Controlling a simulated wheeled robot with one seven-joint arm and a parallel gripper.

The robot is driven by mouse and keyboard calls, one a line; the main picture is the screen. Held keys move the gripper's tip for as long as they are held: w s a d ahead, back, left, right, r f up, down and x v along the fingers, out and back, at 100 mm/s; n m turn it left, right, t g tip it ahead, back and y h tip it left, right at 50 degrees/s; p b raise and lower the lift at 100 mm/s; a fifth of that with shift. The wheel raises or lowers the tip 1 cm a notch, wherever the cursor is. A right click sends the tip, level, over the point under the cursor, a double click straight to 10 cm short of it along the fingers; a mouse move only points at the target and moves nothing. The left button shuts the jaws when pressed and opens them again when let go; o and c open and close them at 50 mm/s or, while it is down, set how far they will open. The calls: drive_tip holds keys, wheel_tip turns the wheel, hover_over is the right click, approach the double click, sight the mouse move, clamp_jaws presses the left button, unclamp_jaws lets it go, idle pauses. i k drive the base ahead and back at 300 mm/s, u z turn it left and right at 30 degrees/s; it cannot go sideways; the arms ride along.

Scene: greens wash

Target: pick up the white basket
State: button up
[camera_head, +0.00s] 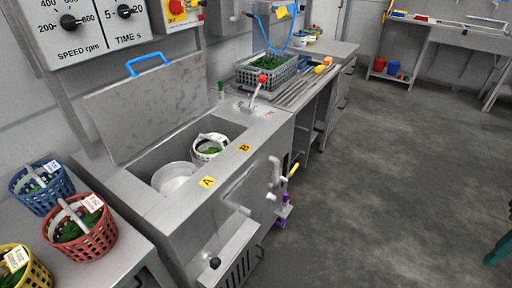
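The white basket (206,155) sits inside the open steel washer tank (135,178), at its right end near the label B. It has dark slots in its wall, and what look like dark greens show inside. Its lower part is hidden by the tank. My gripper is not in view.
A round steel drum (176,180) is beside it near label A. The raised lid (160,105) stands behind. Red (95,238), blue (62,188) and yellow (38,272) baskets stand at left. A grey crate (250,76) of greens is farther back. The floor (380,180) at right is mostly clear.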

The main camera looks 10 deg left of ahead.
sight(206, 156)
drive_tip(key=z, duration=1.35)
drive_tip(key=i, duration=1.65)
drive_tip(key=u, duration=3.4)
drive_tip(key=i, duration=0.25)
drive_tip(key=u, duration=0.3)
